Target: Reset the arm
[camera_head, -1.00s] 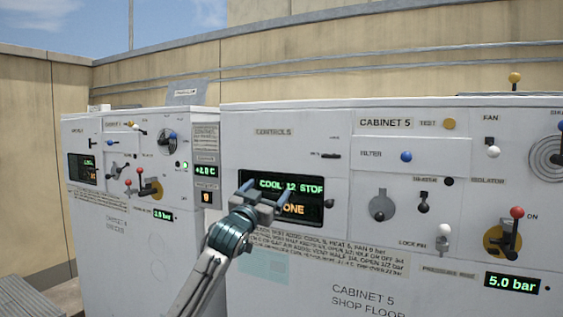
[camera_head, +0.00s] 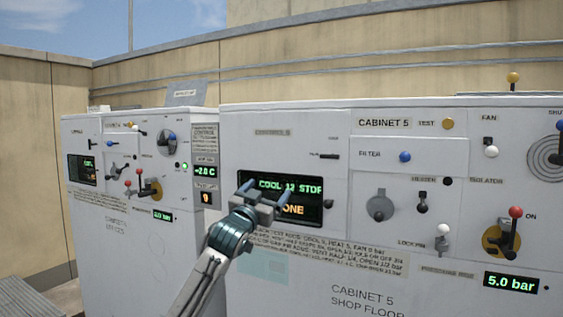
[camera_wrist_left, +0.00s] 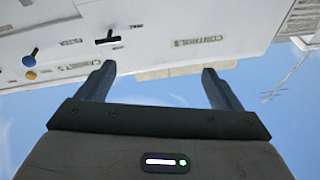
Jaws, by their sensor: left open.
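My left gripper (camera_head: 262,198) is open and empty in the head view, in front of the dark display (camera_head: 318,186) of cabinet 5. The display reads "COOL 12 STOF" and "ONE", with part hidden by the fingers. In the left wrist view the two fingers of my left gripper (camera_wrist_left: 158,82) stand wide apart with nothing between them. The cabinet's white panel with the "CONTROLS" label (camera_wrist_left: 199,41) shows beyond them, upside down. My right gripper is in neither view.
Cabinet 5 (camera_head: 290,302) carries a red-knobbed isolator lever (camera_head: 513,225), a white-knobbed lock pin (camera_head: 442,238), a grey round dial (camera_head: 380,205) and a pressure display (camera_head: 511,283) reading 5.0 bar. A second white cabinet (camera_head: 110,262) stands at left. A tan wall runs behind.

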